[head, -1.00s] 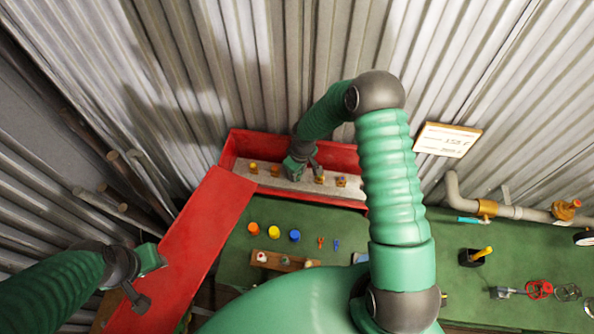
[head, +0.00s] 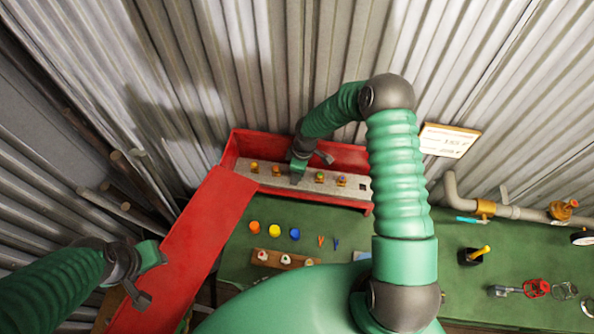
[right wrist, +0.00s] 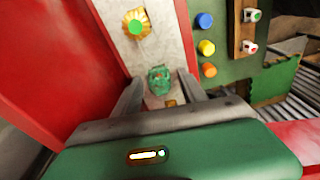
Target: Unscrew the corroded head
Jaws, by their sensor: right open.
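In the right wrist view a head with a crusty green, corroded look (right wrist: 160,82) stands on a pale strip, between the two fingers of my right gripper (right wrist: 158,76). The fingers are open, one on each side; I cannot tell whether either touches it. A brass head with a bright green centre (right wrist: 137,24) is just beyond. In the head view my right gripper (head: 311,164) is over the middle of the strip (head: 240,178) in a red trough, hiding the corroded head. My left gripper (head: 150,279) is at the left by the red panel, with nothing visible in it; its finger gap is unclear.
Brass heads (head: 254,167) stand along the strip on both sides of my right gripper. The red trough wall (head: 350,157) rises behind. Orange, yellow and blue buttons (head: 295,234) are on the green board in front. A pipe (head: 515,212) and a red handwheel (head: 536,288) are at the right.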

